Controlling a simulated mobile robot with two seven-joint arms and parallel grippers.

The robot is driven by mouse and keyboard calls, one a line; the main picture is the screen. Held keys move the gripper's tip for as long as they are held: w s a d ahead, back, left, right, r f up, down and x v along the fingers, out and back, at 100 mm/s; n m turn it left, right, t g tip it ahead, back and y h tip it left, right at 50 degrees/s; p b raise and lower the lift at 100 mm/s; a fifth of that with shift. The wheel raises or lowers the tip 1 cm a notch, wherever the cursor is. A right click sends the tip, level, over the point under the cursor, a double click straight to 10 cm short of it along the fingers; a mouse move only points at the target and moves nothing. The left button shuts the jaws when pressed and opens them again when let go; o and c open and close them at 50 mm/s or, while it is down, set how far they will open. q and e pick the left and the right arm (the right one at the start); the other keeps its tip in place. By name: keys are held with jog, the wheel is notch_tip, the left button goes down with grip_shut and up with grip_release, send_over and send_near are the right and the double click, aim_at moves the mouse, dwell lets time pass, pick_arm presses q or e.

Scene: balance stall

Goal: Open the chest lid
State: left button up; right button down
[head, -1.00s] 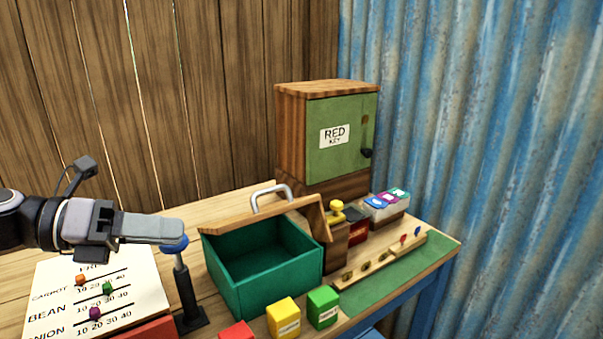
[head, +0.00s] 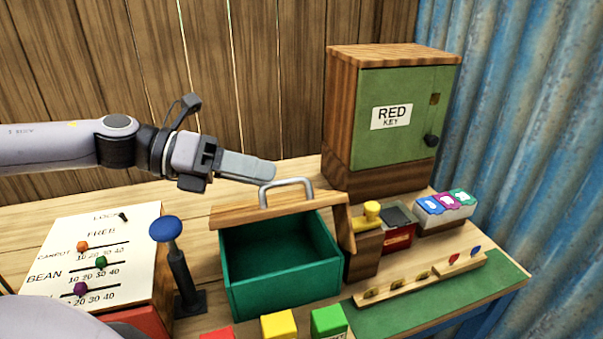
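The chest is a green box (head: 285,287) on the table. Its wooden lid (head: 238,214) with a grey metal handle (head: 287,183) sits along the back and right of the box top. The green inside shows from the front, so the lid does not cover the opening. My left gripper (head: 268,173) comes in from the left, with its fingertips just behind and left of the handle in the picture. It seems to hold nothing, but the finger gap cannot be made out. My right gripper is not in view.
A blue-knobbed lever (head: 166,229) and a slider board (head: 75,240) stand left of the chest. A wooden block with a yellow knob (head: 372,209) stands close on the right. Yellow (head: 279,325) and green (head: 328,321) blocks lie in front. A green-doored cabinet (head: 404,125) stands behind right.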

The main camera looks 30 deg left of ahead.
aim_at(296, 181)
pick_arm(q)
jog(key=shift+w+d+p, duration=0.4)
jog(key=shift+d+p, duration=0.25)
jog(key=shift+d, duration=0.1)
jog(key=p+x, duration=0.2)
jog(key=shift+w+d+p, duration=0.2)
jog(key=shift+p, duration=0.1)
jog(key=shift+p+x, duration=0.6)
jog(key=shift+x, duration=0.25)
jog(key=shift+w+d+f, duration=0.1)
jog(key=shift+f, duration=0.25)
grip_shut()
